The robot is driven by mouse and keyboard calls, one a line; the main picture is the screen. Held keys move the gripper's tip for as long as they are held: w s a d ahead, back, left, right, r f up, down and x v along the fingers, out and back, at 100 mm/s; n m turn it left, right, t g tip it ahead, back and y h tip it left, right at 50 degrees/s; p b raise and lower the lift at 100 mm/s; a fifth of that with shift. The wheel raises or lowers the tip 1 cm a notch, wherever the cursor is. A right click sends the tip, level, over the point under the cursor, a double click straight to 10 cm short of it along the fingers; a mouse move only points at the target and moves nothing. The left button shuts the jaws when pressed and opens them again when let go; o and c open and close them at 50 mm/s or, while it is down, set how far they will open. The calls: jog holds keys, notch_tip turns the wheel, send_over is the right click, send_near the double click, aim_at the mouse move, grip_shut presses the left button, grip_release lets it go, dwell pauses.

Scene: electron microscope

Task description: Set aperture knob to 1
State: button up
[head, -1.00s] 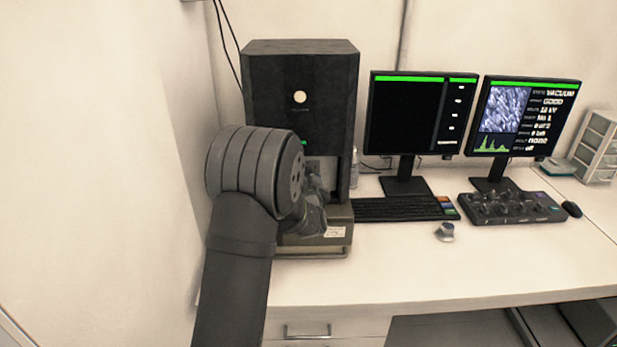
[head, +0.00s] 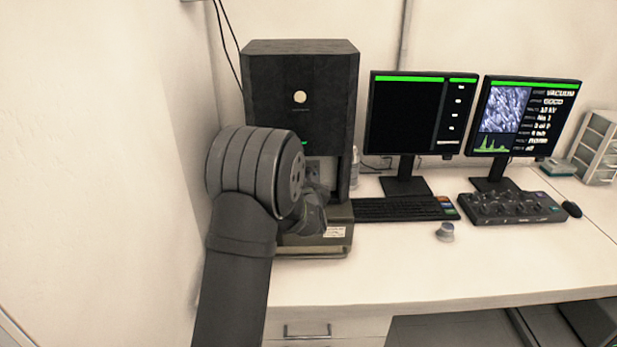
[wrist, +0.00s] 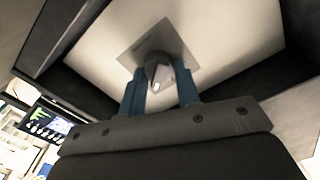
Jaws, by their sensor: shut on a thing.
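The aperture knob (wrist: 158,73) is a small grey knob with a light mark, on a square grey plate in the wrist view. The blue fingers of my gripper (wrist: 159,84) are on either side of it, shut on it. In the head view my gripper (head: 315,212) is at the lower front of the dark microscope (head: 300,75), and my arm hides the knob there. I cannot read which number the knob's mark is at. The right monitor (head: 530,115) shows a grey image and status lines, too small to read surely.
A left monitor (head: 415,125), keyboard (head: 405,209), control panel (head: 512,208) and mouse (head: 572,209) stand to the right. A small grey-blue object (head: 445,232) sits on the desk (head: 400,275). The desk's front is otherwise clear. The wall is close on the left.

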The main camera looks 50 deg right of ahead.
jog(key=n, duration=0.7)
jog(key=shift+a, duration=0.1)
jog(key=n, duration=0.3)
jog(key=shift+w+n, duration=0.1)
jog(key=shift+n, duration=0.3)
jog(key=n, duration=0.3)
jog(key=shift+f+n, duration=0.1)
jog(key=shift+n, duration=0.2)
jog(key=n, duration=0.4)
jog(key=shift+a+f+n, duration=0.1)
jog(key=shift+n, duration=1.9)
jog(key=o, duration=1)
jog(key=shift+c, duration=0.2)
